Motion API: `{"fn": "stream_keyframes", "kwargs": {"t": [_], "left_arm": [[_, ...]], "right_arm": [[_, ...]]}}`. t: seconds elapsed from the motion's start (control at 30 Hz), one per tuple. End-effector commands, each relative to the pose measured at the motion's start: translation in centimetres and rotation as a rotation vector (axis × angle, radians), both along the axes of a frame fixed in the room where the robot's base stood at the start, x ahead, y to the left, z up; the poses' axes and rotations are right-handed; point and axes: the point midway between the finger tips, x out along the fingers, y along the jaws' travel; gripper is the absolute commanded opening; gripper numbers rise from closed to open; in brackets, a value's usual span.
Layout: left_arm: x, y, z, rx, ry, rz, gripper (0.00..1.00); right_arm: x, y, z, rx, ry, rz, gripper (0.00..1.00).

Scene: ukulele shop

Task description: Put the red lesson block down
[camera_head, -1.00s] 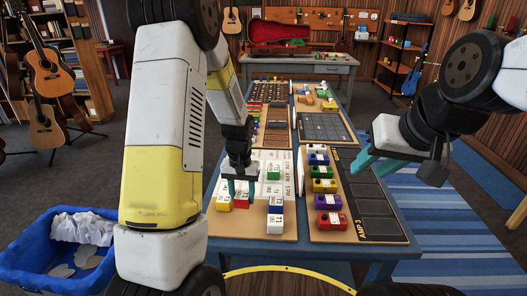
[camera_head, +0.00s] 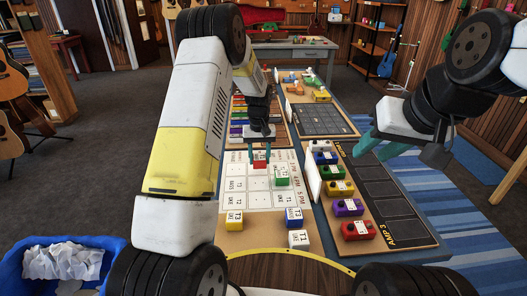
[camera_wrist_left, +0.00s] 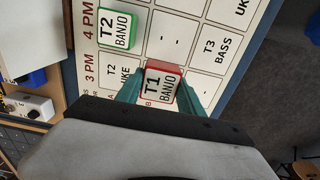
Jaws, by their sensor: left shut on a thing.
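My left gripper (camera_head: 260,155) is shut on the red lesson block (camera_head: 260,165), labelled T1 BANJO. The block is at the far part of the white schedule board (camera_head: 232,204). In the left wrist view the red block (camera_wrist_left: 163,82) sits between the teal fingers, over the grid, between the printed T2 UKE and T3 BASS cells. I cannot tell whether it touches the board. A green T2 BANJO block (camera_head: 282,176) is on the grid, near the red one. My right gripper (camera_head: 376,146) is open and empty, right of the table.
A yellow block (camera_head: 234,220), a blue-and-white block (camera_head: 293,218) and a white block (camera_head: 298,239) stand at the board's near edge. Several coloured pedals, such as the purple one (camera_head: 347,207), line the right-hand board. A blue bin (camera_head: 68,268) stands at lower left.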

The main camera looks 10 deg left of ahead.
Motion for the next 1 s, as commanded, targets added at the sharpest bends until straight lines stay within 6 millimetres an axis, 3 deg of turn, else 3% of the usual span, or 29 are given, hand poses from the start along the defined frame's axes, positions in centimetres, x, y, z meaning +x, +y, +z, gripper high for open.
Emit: {"fn": "stream_keyframes", "kwargs": {"t": [0.1,0.33,0.57,0.93,0.97,1.0], "left_arm": [[1.8,0.8,-0.2,0.0,0.0,0.0,0.04],[3.2,1.4,-0.4,0.0,0.0,0.0,0.04],[3.0,1.3,-3.7,0.0,0.001,-0.002,0.04],[3.0,1.3,-4.1,0.0,0.001,-0.002,0.04],[3.0,1.3,-4.1,0.0,0.001,-0.002,0.49],[3.0,1.3,-4.1,0.0,0.0,-0.002,0.56]], "right_arm": [[0.0,0.0,0.0,0.0,0.0,0.0,0.36],[0.0,0.0,0.0,0.0,0.0,0.0,0.36],[0.0,0.0,0.0,0.0,0.0,0.0,0.36],[0.0,0.0,0.0,0.0,0.0,0.0,0.36],[0.0,0.0,0.0,0.0,0.0,0.0,0.36],[0.0,0.0,0.0,0.0,0.0,0.0,0.36]]}}
